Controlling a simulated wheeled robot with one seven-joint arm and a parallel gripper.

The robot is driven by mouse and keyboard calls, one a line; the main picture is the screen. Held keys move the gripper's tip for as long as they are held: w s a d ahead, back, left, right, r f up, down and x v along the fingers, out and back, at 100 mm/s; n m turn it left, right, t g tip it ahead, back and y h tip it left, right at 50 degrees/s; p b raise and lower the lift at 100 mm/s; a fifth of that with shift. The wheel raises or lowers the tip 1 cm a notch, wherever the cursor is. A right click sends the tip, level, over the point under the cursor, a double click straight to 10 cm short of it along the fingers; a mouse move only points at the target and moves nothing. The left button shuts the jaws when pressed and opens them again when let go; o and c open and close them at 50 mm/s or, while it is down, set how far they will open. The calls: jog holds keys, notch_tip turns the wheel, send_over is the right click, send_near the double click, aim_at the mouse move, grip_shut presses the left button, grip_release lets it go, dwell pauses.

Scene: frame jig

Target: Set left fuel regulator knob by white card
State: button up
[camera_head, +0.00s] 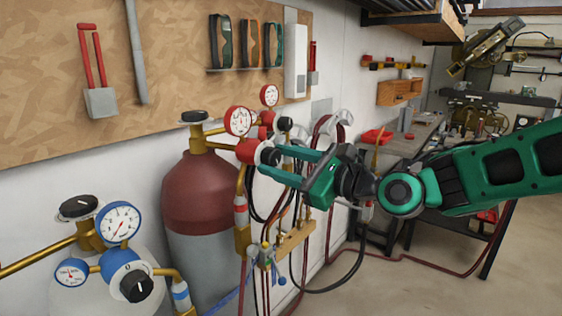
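The red fuel regulator (247,150) sits on the valve of the maroon cylinder (200,195). Its black knob (267,156) faces right, towards my gripper. A red-rimmed gauge (238,121) stands above it, and a second red-rimmed gauge (269,95) is behind. Another black knob (285,123) shows farther back. My gripper (269,158) reaches in from the right with its two green fingers apart, their tips on either side of the nearer knob. I cannot tell whether they touch it. I cannot make out a white card for certain; a white upright panel (296,60) hangs on the board.
A blue regulator (122,263) with gauges and a black knob is at the lower left. Hoses and a brass manifold (291,243) hang below my gripper. A workbench (415,130) stands at the right. Open floor (410,285) lies below my arm.

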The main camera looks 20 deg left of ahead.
jog(key=shift+o, duration=0.2)
jog(key=shift+s+r, duration=0.15)
jog(key=v, duration=1)
jog(key=shift+d, duration=0.35)
jog(key=shift+f, duration=0.2)
